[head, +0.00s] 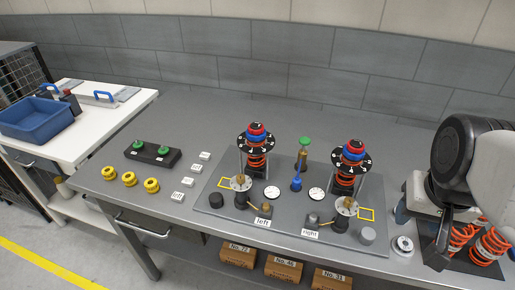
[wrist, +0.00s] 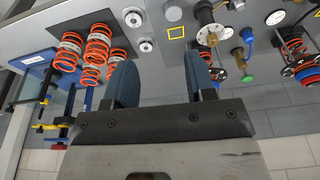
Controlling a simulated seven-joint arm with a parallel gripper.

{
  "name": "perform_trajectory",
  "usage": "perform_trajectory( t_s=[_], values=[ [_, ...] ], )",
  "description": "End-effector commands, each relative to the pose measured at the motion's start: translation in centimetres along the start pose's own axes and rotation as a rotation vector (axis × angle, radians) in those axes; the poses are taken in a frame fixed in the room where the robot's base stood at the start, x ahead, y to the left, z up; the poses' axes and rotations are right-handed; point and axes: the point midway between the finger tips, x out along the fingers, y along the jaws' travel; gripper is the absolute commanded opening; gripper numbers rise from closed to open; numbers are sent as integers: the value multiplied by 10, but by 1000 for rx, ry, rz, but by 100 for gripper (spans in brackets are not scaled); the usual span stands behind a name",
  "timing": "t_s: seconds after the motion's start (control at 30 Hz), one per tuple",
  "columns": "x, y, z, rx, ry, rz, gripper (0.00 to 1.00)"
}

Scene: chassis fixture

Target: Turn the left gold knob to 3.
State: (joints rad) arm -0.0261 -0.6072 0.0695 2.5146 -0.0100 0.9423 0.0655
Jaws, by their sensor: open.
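The left gold knob (head: 240,180) sits on a silver disc at the left station of the grey fixture plate, behind the "left" label (head: 263,222). Its pointer and the disc's numbers are too small to read. A matching right gold knob (head: 347,203) sits on the right station, above the "right" label (head: 310,233). A gold knob on a disc also shows in the wrist view (wrist: 211,34). My gripper (wrist: 160,78) is open and empty, with both blue-grey fingers apart. It is off to the fixture's right; its fingers are not seen in the head view.
Two spring towers with black numbered discs (head: 256,139) (head: 350,156) rise behind the knobs. A green-topped post (head: 304,150) and a blue lever (head: 296,181) stand between them. Orange springs (wrist: 95,48) are near my fingers. Yellow knobs (head: 129,179) and green buttons (head: 163,150) lie left.

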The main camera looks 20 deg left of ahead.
Motion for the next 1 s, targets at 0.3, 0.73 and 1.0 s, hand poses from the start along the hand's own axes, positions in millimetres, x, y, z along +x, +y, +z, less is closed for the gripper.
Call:
perform_trajectory(
  t_s=[0.3, 0.73, 1.0],
  values=[
    [5, -46, -39, 44, -43, -20, 50],
    [20, -136, -86, 124, -110, -28, 50],
    [33, -203, -103, 173, -149, -18, 50]
  ],
)
